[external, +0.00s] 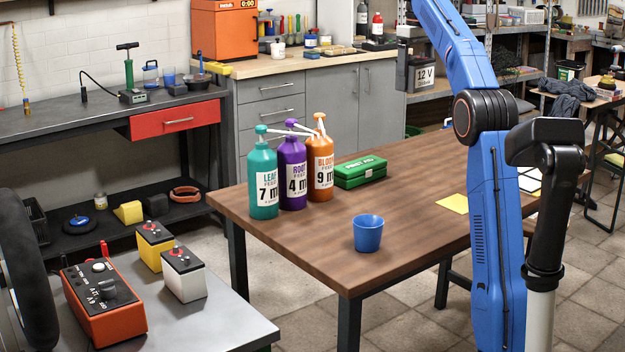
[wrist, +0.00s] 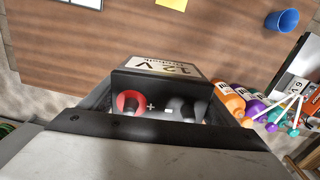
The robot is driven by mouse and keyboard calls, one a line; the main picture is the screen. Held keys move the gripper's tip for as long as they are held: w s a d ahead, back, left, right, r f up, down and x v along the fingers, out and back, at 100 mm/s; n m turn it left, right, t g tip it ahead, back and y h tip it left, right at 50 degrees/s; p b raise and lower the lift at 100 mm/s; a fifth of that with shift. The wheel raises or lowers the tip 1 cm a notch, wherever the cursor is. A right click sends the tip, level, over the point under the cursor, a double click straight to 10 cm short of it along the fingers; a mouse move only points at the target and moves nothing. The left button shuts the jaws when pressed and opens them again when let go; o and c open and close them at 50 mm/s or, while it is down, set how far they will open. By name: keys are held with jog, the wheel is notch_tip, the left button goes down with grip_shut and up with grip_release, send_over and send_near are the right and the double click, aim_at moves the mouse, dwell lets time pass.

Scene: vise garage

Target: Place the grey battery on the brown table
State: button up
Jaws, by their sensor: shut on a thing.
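The grey battery (external: 421,75), dark with a pale "12 V" label, hangs in the air at the upper middle of the external view. My gripper (external: 411,34) is shut on it from above. In the wrist view the battery (wrist: 160,92) shows its top with a red and a dark terminal; its underside is hidden. The brown table (external: 410,235) stands in the middle of the external view. In the wrist view the brown tabletop (wrist: 110,45) lies below and beyond the battery, with a visible height gap.
Teal (external: 263,185), purple (external: 292,175) and orange (external: 320,165) pump bottles stand at the table's left, beside a green first-aid box (external: 361,170). A blue cup (external: 368,233) stands near the front edge; a yellow note (external: 453,203) lies right. The middle is clear.

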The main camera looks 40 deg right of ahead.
jog(key=m, duration=0.1)
send_over(431, 181)
notch_tip(431, 181, down, 28)
jog(key=shift+a+r, duration=0.1)
jog(key=shift+a, duration=0.05)
dwell(1.0)
jog(key=o, duration=1.9)
jog(key=shift+f, duration=0.2)
jog(key=shift+r, duration=6.15)
